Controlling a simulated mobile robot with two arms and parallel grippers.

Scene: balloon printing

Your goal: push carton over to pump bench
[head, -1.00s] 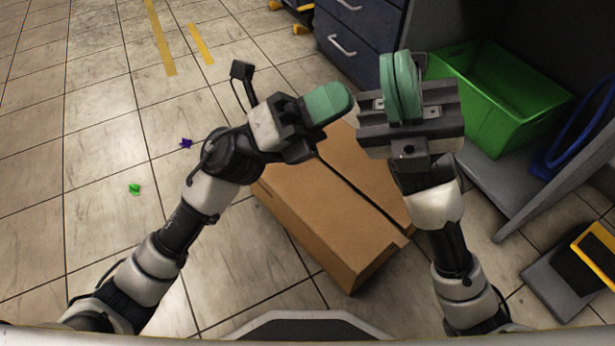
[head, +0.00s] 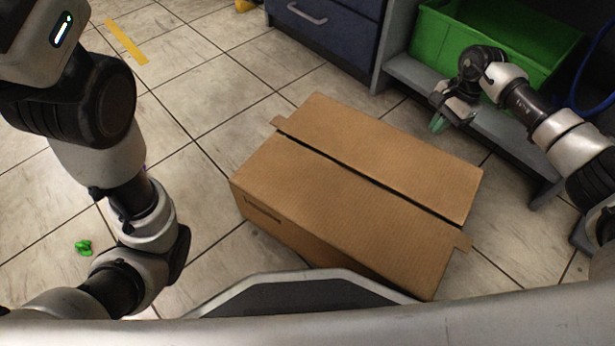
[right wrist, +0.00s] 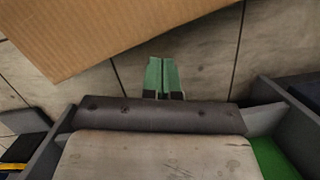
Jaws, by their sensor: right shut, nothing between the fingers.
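The carton (head: 350,180) is a closed brown cardboard box on the tiled floor, right in front of my base. A dark seam runs along its top, and a slot shows in its left side. My right gripper (head: 437,124) is beyond the carton's far right side, apart from it, with its green fingers pointing down. In the right wrist view the fingers (right wrist: 163,75) are together with nothing between them, and the carton (right wrist: 110,30) fills the upper left. My left arm is raised at the left of the head view; its gripper is out of the picture. I cannot tell which furniture is the pump bench.
A grey shelf unit (head: 395,70) with a green bin (head: 480,40) stands just behind my right gripper. A dark blue drawer cabinet (head: 330,32) is at the back. The floor left of the carton is mostly clear.

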